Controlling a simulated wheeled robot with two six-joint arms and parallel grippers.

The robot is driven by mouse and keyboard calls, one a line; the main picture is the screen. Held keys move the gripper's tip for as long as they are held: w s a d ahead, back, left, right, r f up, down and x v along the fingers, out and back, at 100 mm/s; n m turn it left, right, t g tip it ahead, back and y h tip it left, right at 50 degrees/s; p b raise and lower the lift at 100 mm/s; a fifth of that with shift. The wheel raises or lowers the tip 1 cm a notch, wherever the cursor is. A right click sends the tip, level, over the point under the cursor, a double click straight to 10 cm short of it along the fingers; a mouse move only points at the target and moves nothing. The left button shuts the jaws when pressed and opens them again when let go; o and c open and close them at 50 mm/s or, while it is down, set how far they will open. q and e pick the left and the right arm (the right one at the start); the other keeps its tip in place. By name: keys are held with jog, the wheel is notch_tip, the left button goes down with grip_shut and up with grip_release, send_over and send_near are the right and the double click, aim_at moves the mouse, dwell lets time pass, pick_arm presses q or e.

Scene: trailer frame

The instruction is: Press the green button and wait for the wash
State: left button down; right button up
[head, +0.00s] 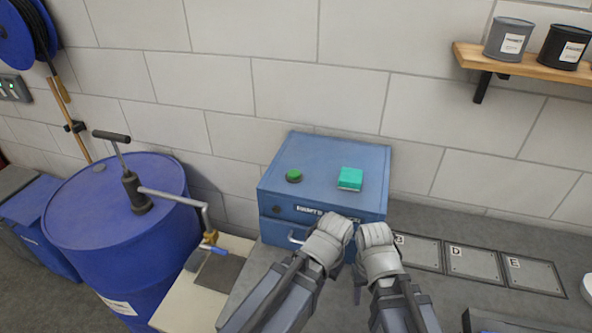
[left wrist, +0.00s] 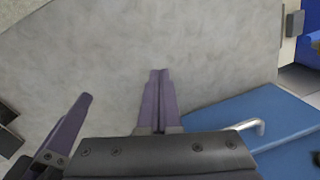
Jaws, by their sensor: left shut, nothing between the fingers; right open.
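A blue box-shaped washer (head: 322,160) stands on the bench against the wall, with a round green button (head: 293,175) on its top left. A teal green block (head: 350,178) lies on its top right. My left gripper (left wrist: 158,78) is shut and empty over the grey surface in the left wrist view, beside the blue washer (left wrist: 230,112) with its metal handle. My right gripper (head: 358,284) is by the washer's front, below the top; its fingers are mostly hidden. One finger shows at the left of the left wrist view. Neither gripper touches the button.
A blue drum (head: 115,215) with a hand pump stands at left, beside a pale low surface (head: 195,292). Lettered plates (head: 475,262) lie on the bench at right. A wooden shelf (head: 520,66) with cans is at upper right. The space above the washer is clear.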

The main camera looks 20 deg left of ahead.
pick_arm(q)
jog(key=w+a+r+n+p, duration=0.1)
jog(key=w+a+r+p, duration=0.15)
jog(key=r+p, duration=0.5)
jog(key=w+a+r+n+p, duration=0.1)
jog(key=w+a+r+p, duration=0.1)
jog(key=a+r+p, duration=0.35)
notch_tip(320, 180, up, 16)
jog(key=m+t+y+p, duration=0.5)
jog(key=m+t+p, duration=0.2)
jog(key=m, duration=1.1)
send_over(297, 175)
jog(key=shift+f, duration=0.2)
jog(key=shift+f+n, duration=0.1)
jog(key=shift+n, duration=0.2)
notch_tip(297, 175, down, 9)
jog(key=b, duration=0.8)
jog(key=shift+b, duration=0.4)
jog(key=shift+f, duration=0.3)
